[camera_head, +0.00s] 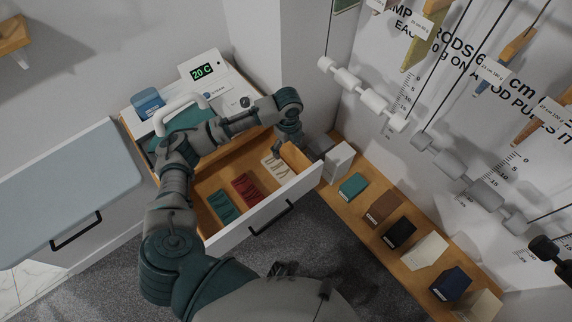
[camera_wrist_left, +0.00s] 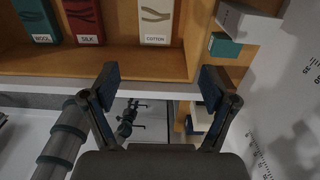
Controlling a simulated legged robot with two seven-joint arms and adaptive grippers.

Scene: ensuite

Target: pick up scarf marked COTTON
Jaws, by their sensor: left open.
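My left gripper (camera_wrist_left: 159,82) is open and empty, apart from the COTTON scarf. In the head view it is partly hidden behind its wrist, near the drawer's right end (camera_head: 312,152). My right gripper is not in view.
The white drawer front with a dark handle (camera_head: 270,218) stands close to my gripper. A wooden shelf with several coloured blocks (camera_head: 400,232) runs along the right wall. A white block (camera_head: 338,162) stands near the drawer corner. A device reading 20 C (camera_head: 203,72) sits behind my arm.

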